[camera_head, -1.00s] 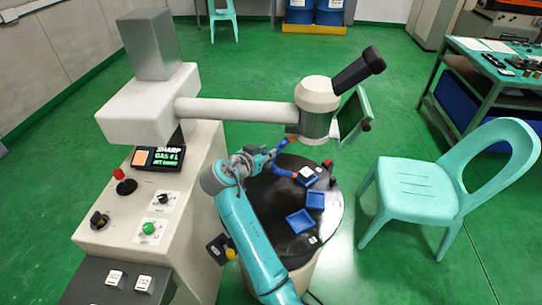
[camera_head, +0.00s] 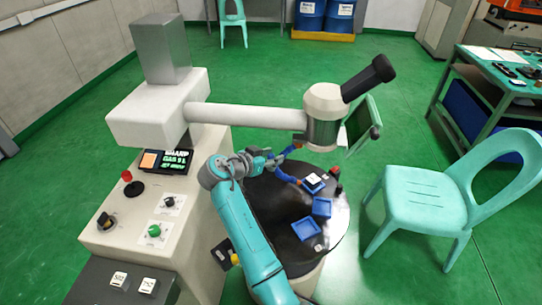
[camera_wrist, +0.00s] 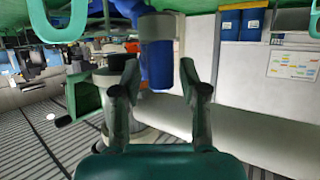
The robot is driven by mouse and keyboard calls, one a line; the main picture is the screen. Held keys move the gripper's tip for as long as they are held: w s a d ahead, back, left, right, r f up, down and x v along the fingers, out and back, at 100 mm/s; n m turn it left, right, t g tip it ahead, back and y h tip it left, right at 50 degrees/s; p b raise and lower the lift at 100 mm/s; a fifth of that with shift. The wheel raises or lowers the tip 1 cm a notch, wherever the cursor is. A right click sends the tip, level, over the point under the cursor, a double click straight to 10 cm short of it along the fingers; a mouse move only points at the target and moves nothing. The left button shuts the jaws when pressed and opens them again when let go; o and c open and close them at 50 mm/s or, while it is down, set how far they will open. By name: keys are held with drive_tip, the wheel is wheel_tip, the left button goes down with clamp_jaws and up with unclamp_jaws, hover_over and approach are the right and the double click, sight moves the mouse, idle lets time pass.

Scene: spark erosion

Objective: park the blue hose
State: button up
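The blue hose (camera_head: 284,155) hangs in a bend above the round black table, below the white microscope-like head, with orange at its ends. My gripper (camera_head: 271,160) comes in from the left, close beside the hose's bend. In the wrist view a thick blue piece with a grey band, apparently the hose (camera_wrist: 158,65), shows between the two fingertips of my gripper (camera_wrist: 160,72). The fingers are apart, with a small gap on each side of the blue piece. I cannot tell whether it lies between the fingers or just beyond them. No parking holder can be made out.
The round black table (camera_head: 272,216) carries blue trays (camera_head: 306,229). The white horizontal arm (camera_head: 245,115) and head (camera_head: 323,112) hang above. The control cabinet (camera_head: 125,230) stands left, a turquoise chair (camera_head: 415,205) right. Green floor is free behind.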

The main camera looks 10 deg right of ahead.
drive_tip(key=shift+a+r, duration=0.1)
drive_tip(key=v, duration=1.1)
drive_tip(key=shift+s+a, duration=0.3)
drive_tip(key=shift+r, duration=0.1)
